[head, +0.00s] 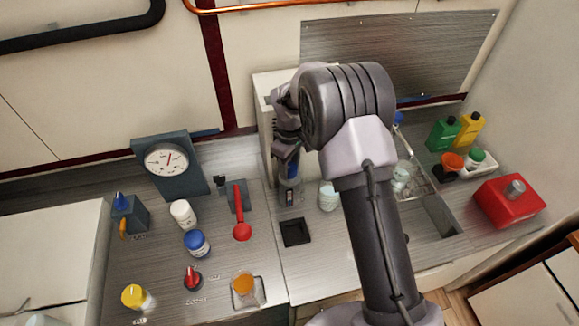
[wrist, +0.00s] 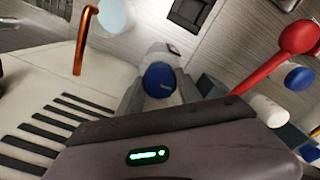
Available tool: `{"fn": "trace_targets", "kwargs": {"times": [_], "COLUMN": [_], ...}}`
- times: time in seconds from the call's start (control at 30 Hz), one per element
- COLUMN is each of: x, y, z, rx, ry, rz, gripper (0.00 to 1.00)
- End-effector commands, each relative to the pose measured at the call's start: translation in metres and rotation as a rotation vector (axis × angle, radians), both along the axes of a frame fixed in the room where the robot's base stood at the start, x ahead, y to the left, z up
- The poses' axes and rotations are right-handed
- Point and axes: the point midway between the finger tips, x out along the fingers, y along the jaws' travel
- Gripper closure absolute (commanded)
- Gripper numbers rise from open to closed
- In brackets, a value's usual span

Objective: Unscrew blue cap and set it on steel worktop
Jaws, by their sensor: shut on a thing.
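The blue cap (wrist: 160,80) sits between the two fingertips of my gripper (wrist: 160,90) in the wrist view. My gripper (head: 288,152) is shut on it, pointing down from above. The clear bottle (head: 289,194) stands upright under the gripper in the head view. The cap appears to be at the top of this bottle; I cannot tell whether they still touch. The steel worktop (head: 325,255) spreads around the bottle, with bare metal in front of it.
A black square recess (head: 295,232) lies in front of the bottle, and a pale stacked cup (head: 328,196) stands to its right. A red lever (head: 241,220), a blue-lidded jar (head: 197,243) and a white-capped jar (head: 183,213) are to the left. A sink (head: 440,215) is at right.

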Motion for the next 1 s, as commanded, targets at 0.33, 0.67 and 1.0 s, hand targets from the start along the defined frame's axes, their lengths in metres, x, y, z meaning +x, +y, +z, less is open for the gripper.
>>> {"fn": "trace_targets", "kwargs": {"times": [0.33, 0.67, 1.0], "x": [0.000, 0.001, 0.002], "y": [0.000, 0.000, 0.000], "z": [0.001, 0.019, 0.039], "rx": [0.000, 0.000, 0.000], "ry": [0.000, -0.004, -0.006], "rz": [0.113, 0.112, 0.111], "gripper": [0.94, 0.94, 0.94]}}
